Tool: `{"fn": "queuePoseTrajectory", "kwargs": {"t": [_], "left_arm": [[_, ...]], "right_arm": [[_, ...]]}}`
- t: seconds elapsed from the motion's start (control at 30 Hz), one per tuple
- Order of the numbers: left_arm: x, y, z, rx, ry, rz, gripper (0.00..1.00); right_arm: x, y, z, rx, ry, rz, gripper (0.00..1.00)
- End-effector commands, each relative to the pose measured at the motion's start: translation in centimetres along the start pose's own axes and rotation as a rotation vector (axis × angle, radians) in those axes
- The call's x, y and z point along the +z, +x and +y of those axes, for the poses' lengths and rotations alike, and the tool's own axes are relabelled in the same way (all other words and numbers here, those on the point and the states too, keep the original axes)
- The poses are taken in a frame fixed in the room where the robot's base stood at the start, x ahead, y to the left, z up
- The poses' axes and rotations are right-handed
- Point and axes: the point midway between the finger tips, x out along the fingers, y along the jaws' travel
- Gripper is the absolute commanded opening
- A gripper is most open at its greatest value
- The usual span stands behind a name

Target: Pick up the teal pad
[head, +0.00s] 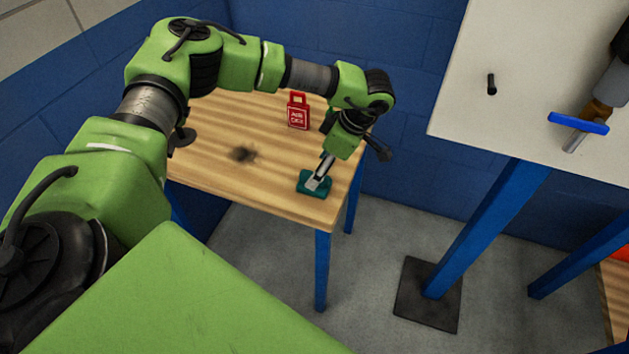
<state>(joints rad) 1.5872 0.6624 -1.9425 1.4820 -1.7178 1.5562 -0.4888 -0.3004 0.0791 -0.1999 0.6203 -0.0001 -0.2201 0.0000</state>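The teal pad (307,188) lies on the wooden table (217,143), near its front right corner. My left gripper (318,184) points down at the pad, with its fingers at or just over the pad's top. A grey finger covers part of the pad. From this angle I cannot tell whether the fingers are open or shut, or whether they grip the pad. My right gripper is not in view.
A red tag with white lettering (298,112) stands on the table behind the pad. A white panel (540,85) on blue legs, with a blue-handled valve (578,123), stands at the right. Blue walls are close behind the table.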

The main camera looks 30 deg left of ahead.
Motion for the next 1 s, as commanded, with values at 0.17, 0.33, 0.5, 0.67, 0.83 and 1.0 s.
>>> {"fn": "queuePoseTrajectory", "kwargs": {"t": [0.17, 0.33, 0.5, 0.67, 0.83, 1.0], "left_arm": [[0.2, 2.4, -0.4, -0.003, 0.002, 0.003, 0.61], [0.3, 4.5, -0.3, -0.002, 0.001, 0.000, 0.61], [0.4, 4.8, -0.3, 0.000, 0.001, 0.000, 0.61], [0.4, 4.8, -0.3, -0.001, 0.001, 0.000, 0.46], [0.4, 4.8, -0.3, -0.001, 0.001, 0.000, 0.19], [0.3, 4.8, -0.3, -0.001, 0.001, 0.000, 0.19]], "right_arm": [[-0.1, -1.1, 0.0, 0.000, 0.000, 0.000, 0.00], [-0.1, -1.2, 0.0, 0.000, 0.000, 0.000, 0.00], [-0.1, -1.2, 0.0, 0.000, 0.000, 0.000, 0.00], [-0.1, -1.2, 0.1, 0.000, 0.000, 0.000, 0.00], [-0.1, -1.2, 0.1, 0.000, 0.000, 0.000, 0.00], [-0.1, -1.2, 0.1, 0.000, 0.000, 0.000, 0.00]]}}
